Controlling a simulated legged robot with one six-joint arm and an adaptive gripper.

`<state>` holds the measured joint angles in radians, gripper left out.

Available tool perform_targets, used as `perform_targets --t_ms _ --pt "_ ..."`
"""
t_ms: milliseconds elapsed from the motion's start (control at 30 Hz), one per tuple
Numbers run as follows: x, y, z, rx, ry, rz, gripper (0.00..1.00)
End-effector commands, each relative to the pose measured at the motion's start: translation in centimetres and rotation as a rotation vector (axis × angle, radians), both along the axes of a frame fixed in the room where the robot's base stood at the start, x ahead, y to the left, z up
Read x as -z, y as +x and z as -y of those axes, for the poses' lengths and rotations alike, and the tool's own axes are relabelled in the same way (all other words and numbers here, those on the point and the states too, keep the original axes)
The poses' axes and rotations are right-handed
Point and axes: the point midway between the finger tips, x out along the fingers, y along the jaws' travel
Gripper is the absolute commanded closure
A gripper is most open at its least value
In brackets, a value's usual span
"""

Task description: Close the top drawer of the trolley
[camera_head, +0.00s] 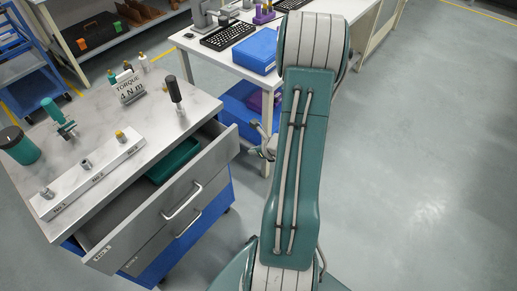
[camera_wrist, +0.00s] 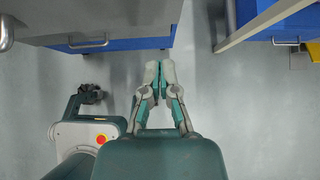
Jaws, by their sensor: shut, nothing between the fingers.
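The trolley (camera_head: 100,110) stands at the left with a marbled top and a blue lower body. Its top drawer (camera_head: 150,215) is pulled out, with a bar handle (camera_head: 182,201) on the grey front and a green tray (camera_head: 176,160) inside. The lower drawer's handle (camera_head: 188,225) shows beneath. In the wrist view, the trolley's grey front (camera_wrist: 120,22) is at upper left. My gripper (camera_wrist: 160,75) is shut and empty, right of the trolley and apart from it. In the head view, my gripper (camera_head: 260,143) is partly hidden by my arm, beyond the drawer's right end.
A torque sign (camera_head: 129,88), a screwdriver (camera_head: 175,92) and fixtures are on the trolley top. Floor at right is clear.

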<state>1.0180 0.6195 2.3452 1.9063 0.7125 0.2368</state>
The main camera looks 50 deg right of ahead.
Motion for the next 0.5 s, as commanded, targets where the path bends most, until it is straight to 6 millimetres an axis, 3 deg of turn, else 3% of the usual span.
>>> perform_targets --t_ms 233,500 --pt "3.4 3.2 -0.3 -0.003 0.003 -0.002 1.0" --pt "3.0 6.6 -0.3 -0.002 -0.001 -0.001 1.0"
